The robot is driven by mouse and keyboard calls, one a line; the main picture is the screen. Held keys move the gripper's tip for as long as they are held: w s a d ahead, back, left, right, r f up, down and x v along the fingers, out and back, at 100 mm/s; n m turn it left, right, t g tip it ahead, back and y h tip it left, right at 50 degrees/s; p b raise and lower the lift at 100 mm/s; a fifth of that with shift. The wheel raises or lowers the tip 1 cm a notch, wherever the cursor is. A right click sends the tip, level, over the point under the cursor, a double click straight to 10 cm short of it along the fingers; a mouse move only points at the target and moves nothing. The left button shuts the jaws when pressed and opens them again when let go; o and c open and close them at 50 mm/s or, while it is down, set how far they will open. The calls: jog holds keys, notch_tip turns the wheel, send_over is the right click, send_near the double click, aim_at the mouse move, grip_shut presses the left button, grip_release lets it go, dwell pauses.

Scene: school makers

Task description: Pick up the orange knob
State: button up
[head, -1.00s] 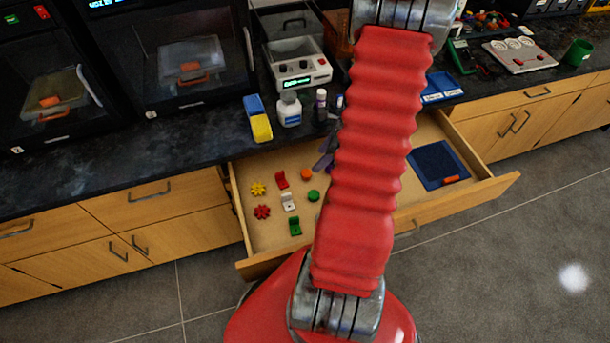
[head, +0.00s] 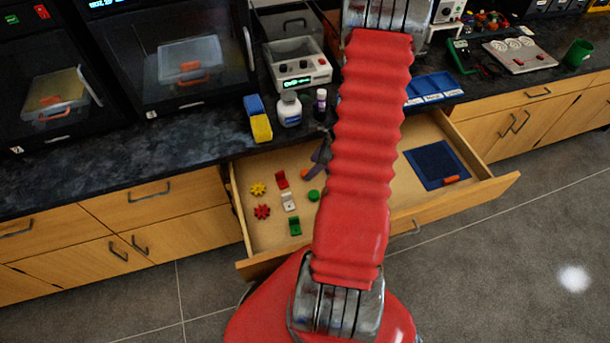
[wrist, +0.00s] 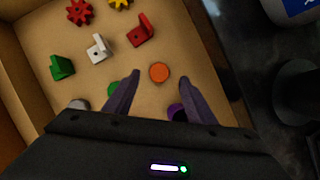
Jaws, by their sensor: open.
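The orange knob (wrist: 159,72) is a small round disc lying on the floor of the open drawer (head: 262,223). In the wrist view it shows between and just beyond the tips of my open gripper (wrist: 160,76), and nothing is held. In the head view only part of the orange knob (head: 304,174) shows beside one dark finger of my gripper (head: 322,160). The rest of the gripper is hidden behind my red arm there.
Near the knob lie a green knob (head: 313,195), a purple piece (wrist: 174,110), red, white and green brackets, and red and yellow gears. A blue tray (head: 432,160) lies at the drawer's right. Bottles (head: 289,108) stand on the dark counter behind.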

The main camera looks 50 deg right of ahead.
jog(key=shift+x, duration=2.2)
jog(key=c, duration=1.1)
